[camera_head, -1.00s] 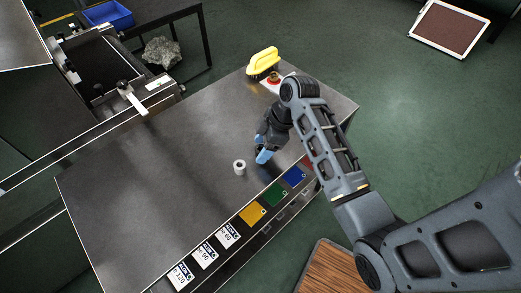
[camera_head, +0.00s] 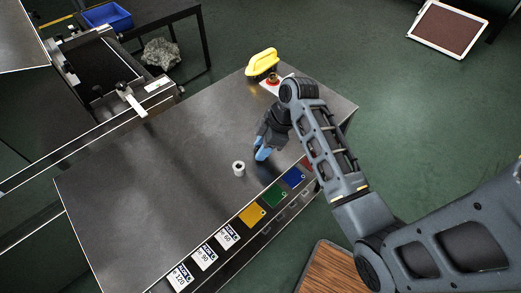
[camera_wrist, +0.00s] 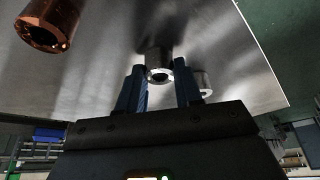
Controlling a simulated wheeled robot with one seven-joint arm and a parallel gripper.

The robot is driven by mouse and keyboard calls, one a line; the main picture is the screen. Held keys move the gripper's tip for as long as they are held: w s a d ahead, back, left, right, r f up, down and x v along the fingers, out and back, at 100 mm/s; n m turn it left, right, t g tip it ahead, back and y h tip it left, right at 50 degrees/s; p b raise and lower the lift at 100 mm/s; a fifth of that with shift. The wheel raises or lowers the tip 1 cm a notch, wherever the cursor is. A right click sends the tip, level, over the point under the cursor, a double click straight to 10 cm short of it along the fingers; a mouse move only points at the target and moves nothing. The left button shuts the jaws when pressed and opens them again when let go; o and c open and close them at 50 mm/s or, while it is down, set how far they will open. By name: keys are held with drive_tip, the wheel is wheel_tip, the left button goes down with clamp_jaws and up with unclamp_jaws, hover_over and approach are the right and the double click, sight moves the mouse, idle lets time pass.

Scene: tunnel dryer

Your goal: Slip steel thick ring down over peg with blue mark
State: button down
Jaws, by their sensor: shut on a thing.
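My gripper (camera_head: 261,153) is low over the metal table. In the wrist view its two blue fingers (camera_wrist: 160,88) are shut on a thick steel ring (camera_wrist: 157,60), with its hole facing the camera. The head view hides this held ring behind the gripper. A second silver ring-like piece (camera_wrist: 204,80) shows beside the right finger, partly hidden by it. A small silver ring-like piece (camera_head: 239,168) stands on the table left of the gripper. A blue mark (camera_head: 293,177) is on the table's front edge, right of the gripper. I cannot make out a peg there.
A copper-coloured hollow piece (camera_wrist: 48,25) shows at upper left in the wrist view. Green (camera_head: 275,195) and yellow (camera_head: 252,214) marks and white number cards (camera_head: 204,256) line the front edge. The table's left is clear.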

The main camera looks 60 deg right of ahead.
drive_tip(key=shift+r, duration=0.2)
drive_tip(key=shift+r, duration=0.25)
drive_tip(key=v, duration=0.3)
drive_tip(key=shift+w+d+r+b, duration=0.1)
drive_tip(key=shift+w+r+b, duration=0.2)
drive_tip(key=shift+r, duration=0.15)
drive_tip(key=s+d+r+p, duration=0.3)
drive_tip(key=s+d+r, duration=0.3)
drive_tip(key=s+d, duration=0.1)
drive_tip(key=shift+d+r+p, duration=0.2)
drive_tip(key=shift+d+p, duration=0.1)
drive_tip(key=shift+d, duration=0.3)
